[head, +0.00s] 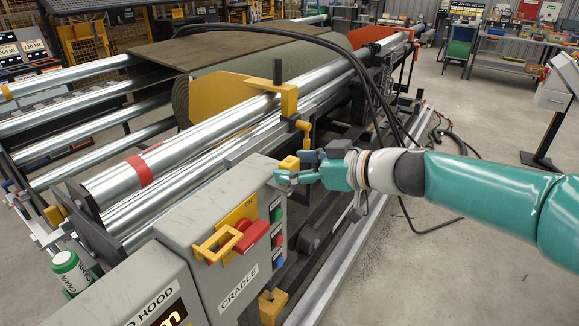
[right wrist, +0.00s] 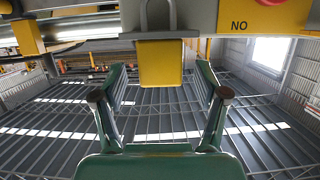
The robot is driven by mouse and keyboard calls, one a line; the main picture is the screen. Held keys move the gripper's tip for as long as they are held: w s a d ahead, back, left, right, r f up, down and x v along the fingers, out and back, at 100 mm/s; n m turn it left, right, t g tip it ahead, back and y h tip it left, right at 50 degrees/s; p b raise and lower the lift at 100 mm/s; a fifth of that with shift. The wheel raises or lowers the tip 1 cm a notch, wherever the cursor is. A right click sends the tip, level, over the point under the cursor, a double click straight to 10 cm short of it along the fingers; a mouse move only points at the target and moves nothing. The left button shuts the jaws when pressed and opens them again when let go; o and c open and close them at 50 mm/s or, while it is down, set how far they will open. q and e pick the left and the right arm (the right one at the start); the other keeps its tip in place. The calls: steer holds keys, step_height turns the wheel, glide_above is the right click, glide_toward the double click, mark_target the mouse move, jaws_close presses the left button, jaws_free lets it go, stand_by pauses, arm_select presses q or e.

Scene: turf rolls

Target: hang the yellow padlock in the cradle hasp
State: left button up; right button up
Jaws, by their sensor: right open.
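The yellow padlock (head: 289,163) shows as a small block at the top right corner of the grey CRADLE box (head: 216,262). In the right wrist view the padlock (right wrist: 160,63) is upright, its grey shackle up against a grey surface; what the shackle hangs on cannot be made out. My right gripper (head: 283,177) is at that corner. Its fingers are open, one on each side of the padlock (right wrist: 161,75), with gaps visible. The yellow cradle hasp (head: 213,244), by a red switch handle (head: 250,235), is on the box's front. My left gripper is out of view.
Steel rollers (head: 150,175) and a yellow bracket (head: 287,97) stand behind the box. Black cables (head: 370,90) hang over my right arm's side. A second grey box (head: 150,295) adjoins at the lower left.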

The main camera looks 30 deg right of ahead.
steer(key=shift+x, duration=0.9)
steer(key=shift+c, duration=0.3)
steer(key=c, duration=1.3)
steer(key=shift+o, duration=0.2)
steer(key=shift+r, duration=0.1)
